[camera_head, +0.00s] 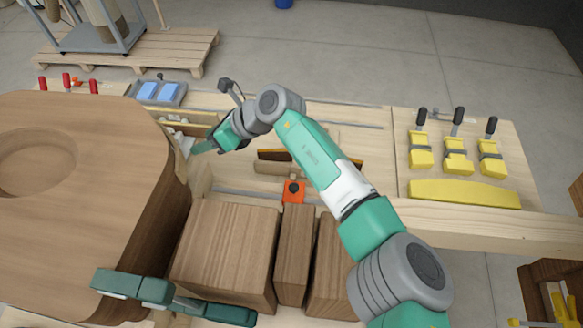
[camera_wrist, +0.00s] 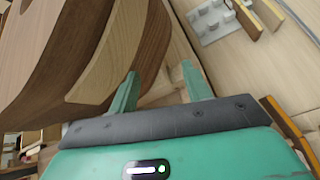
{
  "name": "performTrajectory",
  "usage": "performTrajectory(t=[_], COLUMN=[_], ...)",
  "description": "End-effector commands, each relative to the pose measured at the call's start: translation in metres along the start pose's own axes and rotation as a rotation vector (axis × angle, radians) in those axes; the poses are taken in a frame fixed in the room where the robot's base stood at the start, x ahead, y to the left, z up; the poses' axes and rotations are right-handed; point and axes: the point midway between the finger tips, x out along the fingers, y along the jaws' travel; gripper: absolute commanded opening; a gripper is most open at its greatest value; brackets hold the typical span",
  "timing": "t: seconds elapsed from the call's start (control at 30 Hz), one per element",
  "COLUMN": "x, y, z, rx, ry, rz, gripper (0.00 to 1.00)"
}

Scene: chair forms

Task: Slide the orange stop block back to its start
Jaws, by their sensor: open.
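The orange stop block (camera_head: 293,191), with a dark round knob on top, sits on the bench by a metal rail, right of centre in the head view. I cannot make it out in the wrist view. My gripper (camera_head: 199,147) is well to the left of the block and farther back, close to the edge of the large brown wooden form. In the wrist view my gripper (camera_wrist: 160,82) has its two green fingers apart, with nothing held between them. The left finger is near a pale wooden piece (camera_wrist: 118,55) along the form; contact is unclear.
The large brown form (camera_head: 95,160) fills the left side. Several brown wooden blocks (camera_head: 228,250) stand in front of the stop block. Yellow clamps (camera_head: 459,160) lie on the right board. A blue-topped tray (camera_head: 158,93) is at the back left. My forearm passes just right of the stop block.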

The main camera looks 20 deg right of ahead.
Motion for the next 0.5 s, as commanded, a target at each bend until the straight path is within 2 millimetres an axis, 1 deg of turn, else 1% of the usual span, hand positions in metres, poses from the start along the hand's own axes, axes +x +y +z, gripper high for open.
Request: performTrajectory(t=[0.03,0.07,0.1,0.17,0.2,0.23,0.3,0.37,0.4,0.5], x=[-0.005,-0.011,-0.021,-0.041,-0.056,-0.068,-0.09,-0.102,-0.107,-0.111], y=[-0.012,-0.018,-0.028,-0.043,-0.052,-0.058,-0.068,-0.073,-0.074,-0.075], z=[-0.032,-0.052,-0.08,-0.117,-0.137,-0.15,-0.17,-0.18,-0.183,-0.186], rx=[-0.164,-0.279,-0.426,-0.623,-0.728,-0.795,-0.905,-0.957,-0.977,-0.992], ry=[0.132,0.226,0.357,0.548,0.662,0.739,0.876,0.946,0.972,0.99], rz=[-0.022,-0.026,-0.019,0.015,0.049,0.077,0.141,0.181,0.197,0.21], gripper=[0.49,0.49,0.49,0.49,0.49,0.49,0.49,0.49,0.49,0.49])
